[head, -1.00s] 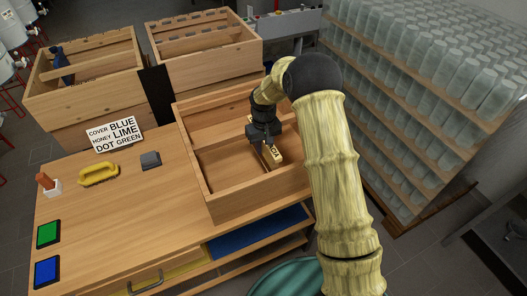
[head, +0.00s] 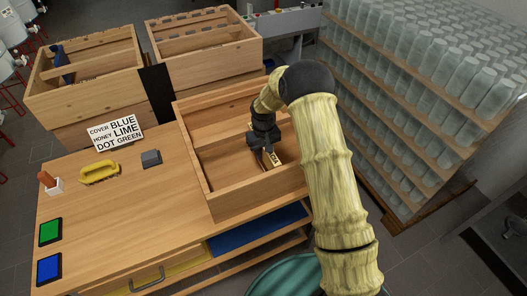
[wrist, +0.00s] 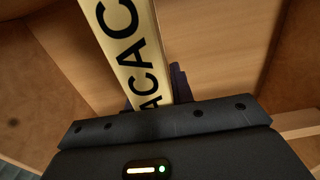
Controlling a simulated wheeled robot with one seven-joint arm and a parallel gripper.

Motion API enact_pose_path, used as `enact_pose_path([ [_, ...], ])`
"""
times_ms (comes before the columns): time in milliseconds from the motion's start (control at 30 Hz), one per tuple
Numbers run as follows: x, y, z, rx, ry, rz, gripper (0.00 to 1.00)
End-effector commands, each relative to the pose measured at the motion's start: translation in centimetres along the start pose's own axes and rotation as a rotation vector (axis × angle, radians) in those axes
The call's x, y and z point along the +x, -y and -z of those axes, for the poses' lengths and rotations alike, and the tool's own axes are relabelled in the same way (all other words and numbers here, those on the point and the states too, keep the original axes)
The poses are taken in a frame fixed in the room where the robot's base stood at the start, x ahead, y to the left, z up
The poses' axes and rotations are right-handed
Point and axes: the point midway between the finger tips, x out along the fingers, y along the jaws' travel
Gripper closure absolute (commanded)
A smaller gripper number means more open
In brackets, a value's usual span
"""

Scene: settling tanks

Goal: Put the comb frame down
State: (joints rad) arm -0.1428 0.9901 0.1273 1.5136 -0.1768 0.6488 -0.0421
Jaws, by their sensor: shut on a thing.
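The comb frame shows in the wrist view as a pale yellow bar (wrist: 125,45) with black letters reading "ACAC". In the head view only a short lettered piece of the comb frame (head: 274,159) shows beside my gripper (head: 257,150). In the wrist view my gripper (wrist: 155,98) is shut on the bar, with dark fingers on either side of it. My gripper and the frame are inside the open wooden box (head: 262,199) on the bench. The frame's lower part is hidden, so I cannot tell whether it touches the box.
Two more wooden boxes (head: 85,88) (head: 207,58) stand behind. On the bench are a sign (head: 117,133), a yellow-handled brush (head: 100,172), a grey block (head: 151,159), and green (head: 50,231) and blue (head: 48,269) pads. Shelves of jars (head: 430,100) stand at right.

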Motion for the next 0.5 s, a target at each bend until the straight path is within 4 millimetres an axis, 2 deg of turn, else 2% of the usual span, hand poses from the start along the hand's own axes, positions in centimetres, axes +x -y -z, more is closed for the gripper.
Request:
enact_pose_path([
  [333,0.84,0.00,0.05,0.000,-0.001,0.000,1.00],
  [367,0.82,0.01,-0.01,0.000,0.000,0.000,0.71],
  [433,0.80,0.01,-0.01,0.000,0.000,0.000,0.57],
  [500,0.79,0.01,-0.01,0.000,0.000,0.000,0.55],
])
